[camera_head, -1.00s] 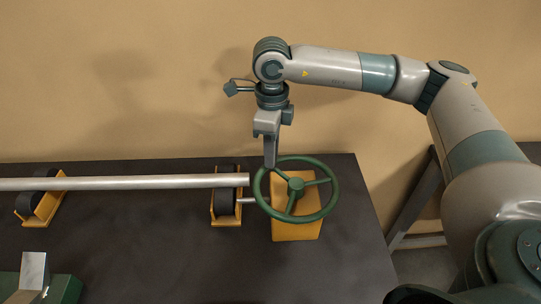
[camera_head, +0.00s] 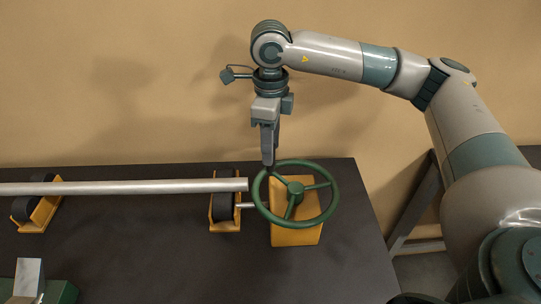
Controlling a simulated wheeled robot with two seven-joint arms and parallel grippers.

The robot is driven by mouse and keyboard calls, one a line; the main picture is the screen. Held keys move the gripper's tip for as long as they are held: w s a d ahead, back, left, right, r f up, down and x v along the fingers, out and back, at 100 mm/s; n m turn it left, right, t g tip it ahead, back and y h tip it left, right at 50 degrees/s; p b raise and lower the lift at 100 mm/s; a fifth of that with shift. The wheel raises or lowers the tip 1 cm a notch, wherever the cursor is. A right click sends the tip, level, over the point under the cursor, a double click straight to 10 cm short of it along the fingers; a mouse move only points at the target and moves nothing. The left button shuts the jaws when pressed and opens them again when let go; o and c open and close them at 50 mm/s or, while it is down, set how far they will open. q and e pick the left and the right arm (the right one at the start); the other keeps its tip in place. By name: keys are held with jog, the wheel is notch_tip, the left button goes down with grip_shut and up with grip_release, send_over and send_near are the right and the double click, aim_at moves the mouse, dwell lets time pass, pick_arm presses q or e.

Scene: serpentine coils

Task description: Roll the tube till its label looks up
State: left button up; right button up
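The tube (camera_head: 130,187) is a long pale metal bar lying level on rollers, running from the left edge to beside a green handwheel (camera_head: 322,216). No label shows on the side of the tube that I see. The handwheel has three spokes and stands on a yellow block (camera_head: 296,236). My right gripper (camera_head: 268,166) points down at the upper left of the wheel rim. Its tips are at or just above the rim; contact is unclear. The fingers overlap from this side, so their gap is hidden. My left gripper is not in view.
Two yellow roller stands with dark rollers hold the tube, one at left (camera_head: 42,210) and one by the wheel (camera_head: 226,212). A green block with a metal piece (camera_head: 29,277) sits at the lower left. The dark table (camera_head: 180,265) is clear in the front middle.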

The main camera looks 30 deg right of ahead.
notch_tip(320, 180, up, 3)
jog(key=shift+r+b, duration=0.2)
jog(key=shift+b, duration=0.25)
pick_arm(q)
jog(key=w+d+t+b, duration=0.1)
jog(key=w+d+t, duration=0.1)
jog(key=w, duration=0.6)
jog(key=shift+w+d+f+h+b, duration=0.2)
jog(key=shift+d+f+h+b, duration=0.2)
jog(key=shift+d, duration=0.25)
pick_arm(e)
notch_tip(320, 180, up, 10)
jog(key=shift+r, duration=0.25)
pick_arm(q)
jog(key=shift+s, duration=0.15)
pick_arm(e)
jog(key=shift+s+f, duration=0.1)
